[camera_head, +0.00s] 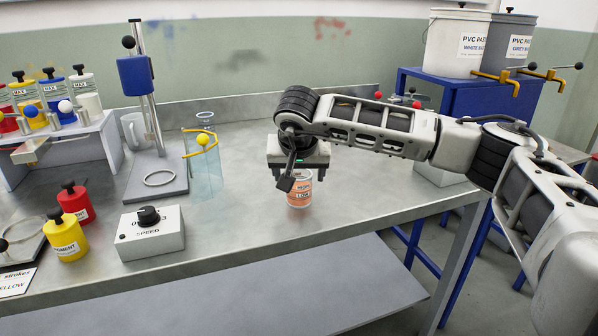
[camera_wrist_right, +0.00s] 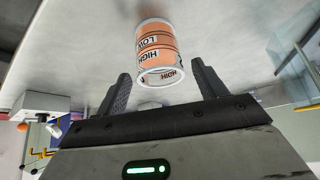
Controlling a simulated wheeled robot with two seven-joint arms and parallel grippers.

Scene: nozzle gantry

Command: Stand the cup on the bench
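The cup (camera_head: 299,193) is orange with a white rim and printed HIGH and LOW bands. It appears upright on the bench (camera_head: 335,225), towards the front edge, below my right gripper (camera_head: 299,174), which hides part of its top. In the right wrist view the cup (camera_wrist_right: 157,45) shows with its rim towards the gripper. The two dark fingers of the right gripper (camera_wrist_right: 162,72) are apart, one on each side of the rim, with visible gaps, so it is open and not holding the cup. My left gripper is not in view.
A speed control box (camera_head: 150,232) and a blue-headed column stand (camera_head: 158,180) with a clear curved guard (camera_head: 203,170) are left of the cup. Red (camera_head: 76,204) and yellow (camera_head: 64,238) bottles stand further left. The bench around the cup is clear.

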